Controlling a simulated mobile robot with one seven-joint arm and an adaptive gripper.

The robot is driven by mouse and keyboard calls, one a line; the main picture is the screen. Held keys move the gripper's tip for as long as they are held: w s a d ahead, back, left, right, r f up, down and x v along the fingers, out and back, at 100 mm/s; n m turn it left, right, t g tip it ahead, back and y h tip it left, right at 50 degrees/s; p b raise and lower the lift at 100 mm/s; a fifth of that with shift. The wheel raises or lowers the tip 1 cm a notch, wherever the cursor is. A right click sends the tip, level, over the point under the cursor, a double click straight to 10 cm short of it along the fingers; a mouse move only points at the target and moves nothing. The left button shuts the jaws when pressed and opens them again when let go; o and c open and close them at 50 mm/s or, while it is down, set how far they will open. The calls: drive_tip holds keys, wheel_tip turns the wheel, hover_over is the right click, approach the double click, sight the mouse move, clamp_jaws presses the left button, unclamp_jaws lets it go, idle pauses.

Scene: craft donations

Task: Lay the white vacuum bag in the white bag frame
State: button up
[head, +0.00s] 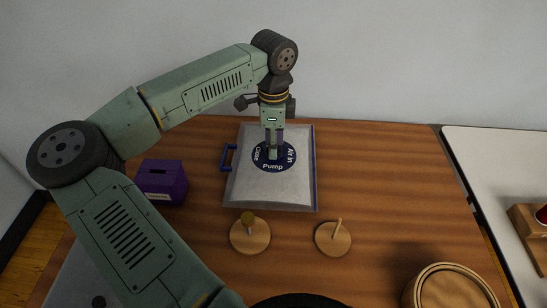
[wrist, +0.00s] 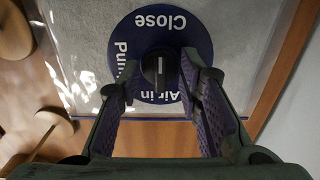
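The pale grey-white vacuum bag (head: 245,190) lies flat on the wooden table, with a blue edge along its right side and a blue handle (head: 228,157) at its left. A round dark-blue dial plate lettered Close, Air in and Pump (head: 287,165) sits on it, and shows in the wrist view (wrist: 190,22) with a dark knob (wrist: 158,65) at its centre. My gripper (head: 273,155) points down over the dial. In the wrist view its fingers (wrist: 160,85) stand apart on either side of the knob, with gaps showing. I cannot make out a separate white bag frame.
A purple slotted box (head: 163,182) stands left of the bag. Two wooden discs with pegs (head: 250,237) (head: 333,239) stand in front. A round wooden tray (head: 448,290) is at front right. A white table (head: 485,165) holds a wooden stand (head: 528,238). The wood right of the bag is clear.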

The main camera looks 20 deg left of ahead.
drive_tip(key=shift+c, duration=0.6)
clamp_jaws()
idle(0.3)
